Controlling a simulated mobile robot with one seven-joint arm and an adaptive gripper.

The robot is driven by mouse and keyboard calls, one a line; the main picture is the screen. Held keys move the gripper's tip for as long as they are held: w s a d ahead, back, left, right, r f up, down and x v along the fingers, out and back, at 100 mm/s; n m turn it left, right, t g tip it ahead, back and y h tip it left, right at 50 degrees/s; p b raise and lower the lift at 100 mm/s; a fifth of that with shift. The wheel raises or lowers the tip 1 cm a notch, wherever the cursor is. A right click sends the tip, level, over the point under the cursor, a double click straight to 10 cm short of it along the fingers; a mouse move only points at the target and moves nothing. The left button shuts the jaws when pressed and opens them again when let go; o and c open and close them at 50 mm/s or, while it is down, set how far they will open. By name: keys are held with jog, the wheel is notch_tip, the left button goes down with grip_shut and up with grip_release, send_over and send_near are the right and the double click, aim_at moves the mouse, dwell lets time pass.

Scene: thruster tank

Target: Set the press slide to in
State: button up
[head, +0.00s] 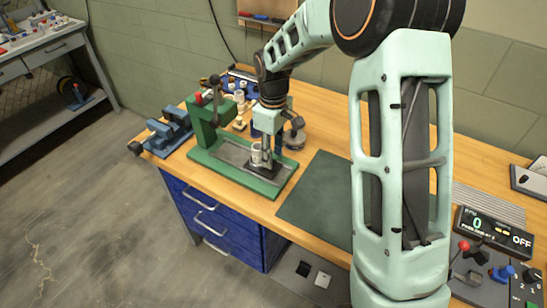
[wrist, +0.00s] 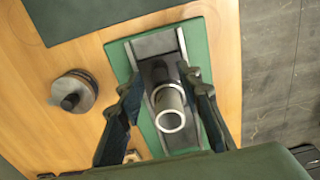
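The green press (head: 205,128) stands at the left part of the wooden bench, with a long green base. Its dark press slide (head: 262,170) sits near the front right end of a grey track on that base. A pale metal tube (head: 257,152) stands on the slide. In the wrist view the tube (wrist: 169,108) shows from above on the dark slide (wrist: 158,72), between two grey rails. My gripper (wrist: 161,82) is open, with one finger on each side of the tube. The right finger looks close to it; contact cannot be told. In the head view my gripper (head: 266,150) is low over the slide.
A blue vise (head: 168,133) stands left of the press. A round metal piece (head: 294,134) stands behind the base. A dark green mat (head: 318,195) lies to the right and is clear. A control panel with a display (head: 492,232) is at the far right.

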jog(key=shift+f, duration=1.05)
grip_shut()
